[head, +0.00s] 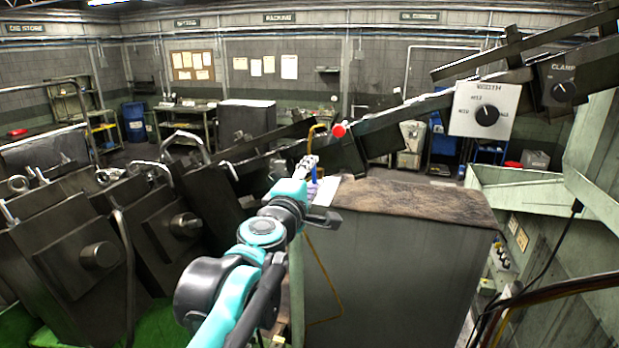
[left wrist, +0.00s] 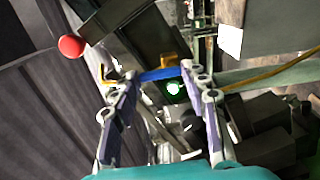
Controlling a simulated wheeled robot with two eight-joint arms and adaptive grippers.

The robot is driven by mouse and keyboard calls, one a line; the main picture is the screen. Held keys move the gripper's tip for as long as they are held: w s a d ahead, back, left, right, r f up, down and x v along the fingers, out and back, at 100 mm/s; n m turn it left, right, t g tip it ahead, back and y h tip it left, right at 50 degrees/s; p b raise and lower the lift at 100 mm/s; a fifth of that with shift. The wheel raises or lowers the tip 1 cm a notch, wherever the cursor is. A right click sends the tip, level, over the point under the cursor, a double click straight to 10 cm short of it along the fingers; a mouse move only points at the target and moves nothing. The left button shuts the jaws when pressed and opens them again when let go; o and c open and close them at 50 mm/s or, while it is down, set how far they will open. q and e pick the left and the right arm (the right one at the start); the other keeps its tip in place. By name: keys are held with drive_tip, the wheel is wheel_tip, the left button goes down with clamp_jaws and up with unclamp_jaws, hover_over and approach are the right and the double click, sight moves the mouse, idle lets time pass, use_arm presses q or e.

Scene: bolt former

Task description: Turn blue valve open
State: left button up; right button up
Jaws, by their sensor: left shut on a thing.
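The blue valve's handle (left wrist: 160,74) shows in the left wrist view as a short blue bar, with a brass-coloured part (left wrist: 169,60) just beyond it. My left gripper (left wrist: 157,76) is shut on this handle, one fingertip at each end of the bar. In the head view my left gripper (head: 309,165) reaches to the machine beside the brown-topped cabinet. My right gripper is in neither view.
A red knob (head: 338,130) sits close beyond my left gripper and also shows in the left wrist view (left wrist: 70,46). A grey cabinet (head: 390,265) stands right of my arm. Dark machine blocks (head: 85,250) fill the left. A dial panel (head: 485,110) is at upper right.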

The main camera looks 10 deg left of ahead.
use_arm(q)
drive_tip(key=shift+m, duration=0.4)
drive_tip(key=o, duration=1.2)
drive_tip(key=shift+d, duration=0.1)
drive_tip(key=shift+c, duration=0.2)
drive_tip(key=s, duration=1.2)
drive_tip(key=shift+a, duration=0.2)
